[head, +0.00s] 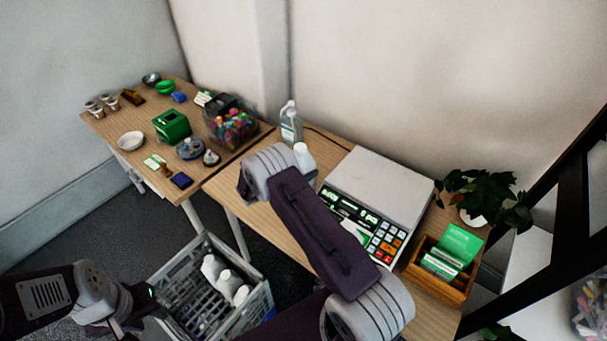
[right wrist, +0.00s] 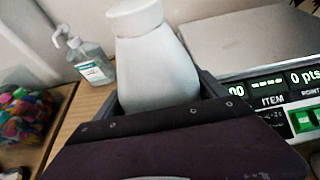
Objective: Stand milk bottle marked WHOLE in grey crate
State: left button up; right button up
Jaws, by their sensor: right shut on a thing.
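A white milk bottle (right wrist: 158,70) stands between the jaws of my right gripper (right wrist: 165,98), which is shut on it. No marking shows on the side in view. In the head view only part of this bottle (head: 305,157) shows past my right arm, over the table by the scale. The grey crate (head: 176,272) is on the floor at lower left, with several white bottles (head: 229,281) inside; their markings cannot be read. My left gripper (head: 143,300) is beside the crate's left side; whether it is open or shut is unclear.
The scale with keypad (head: 385,185) is right of the held bottle, and a clear pump bottle (head: 291,125) is behind it. A tub of colourful items (head: 233,122) and a green box (head: 171,125) are on the left table. A wooden box (head: 437,285) and plant (head: 485,190) are at right.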

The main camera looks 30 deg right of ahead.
jog(key=shift+w+f, duration=0.1)
jog(key=shift+f, duration=1.25)
jog(key=shift+f, duration=0.15)
jog(key=o, duration=1.3)
jog(key=shift+c, duration=0.2)
